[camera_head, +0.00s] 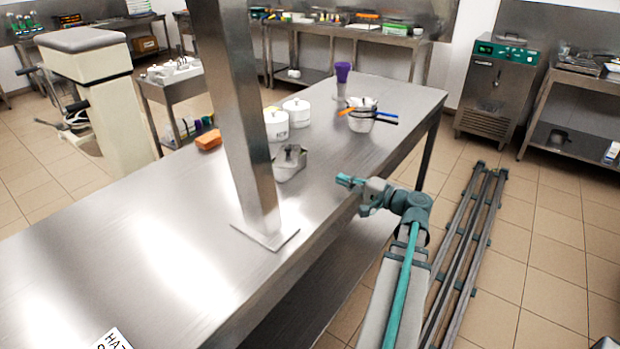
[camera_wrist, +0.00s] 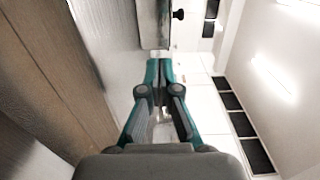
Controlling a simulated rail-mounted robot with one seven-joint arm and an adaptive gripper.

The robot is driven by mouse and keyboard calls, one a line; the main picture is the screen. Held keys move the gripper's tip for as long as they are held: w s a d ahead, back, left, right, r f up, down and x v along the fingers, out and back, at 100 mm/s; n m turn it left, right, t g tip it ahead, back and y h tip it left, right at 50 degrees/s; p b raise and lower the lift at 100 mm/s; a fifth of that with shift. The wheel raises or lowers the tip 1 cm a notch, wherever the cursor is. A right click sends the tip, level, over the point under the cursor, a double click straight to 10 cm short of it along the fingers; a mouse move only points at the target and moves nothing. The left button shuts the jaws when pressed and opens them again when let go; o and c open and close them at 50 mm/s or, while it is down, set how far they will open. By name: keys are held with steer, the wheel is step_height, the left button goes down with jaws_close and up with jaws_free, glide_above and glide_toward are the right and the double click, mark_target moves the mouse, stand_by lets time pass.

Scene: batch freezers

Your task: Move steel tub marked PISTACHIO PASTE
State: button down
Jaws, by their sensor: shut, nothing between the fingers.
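A small open steel tub (camera_head: 288,164) stands on the steel worktable just right of the steel post. No lettering on it can be read, so I cannot tell whether it is the one marked PISTACHIO PASTE. My gripper (camera_head: 345,180) is over the table's right edge, to the right of the tub and apart from it. Its teal fingers are shut and empty. In the wrist view my gripper (camera_wrist: 158,68) points at a grey metal surface (camera_wrist: 152,22) that I cannot identify.
A steel post (camera_head: 240,120) rises from the table (camera_head: 130,235). White lidded pots (camera_head: 276,126), an orange block (camera_head: 209,140), a purple-topped item (camera_head: 343,72) and a bowl with coloured handles (camera_head: 362,120) stand farther back. The table's left front is mostly clear. Floor rails (camera_head: 470,245) run at right.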

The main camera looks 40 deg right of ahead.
mark_target(288, 164)
steer(key=shift+w+a+r+p, duration=0.15)
steer(key=shift+w+p, duration=0.15)
steer(key=shift+w, duration=0.3)
steer(key=p+x, duration=0.2)
steer(key=x, duration=1)
steer(key=shift+w, duration=0.35)
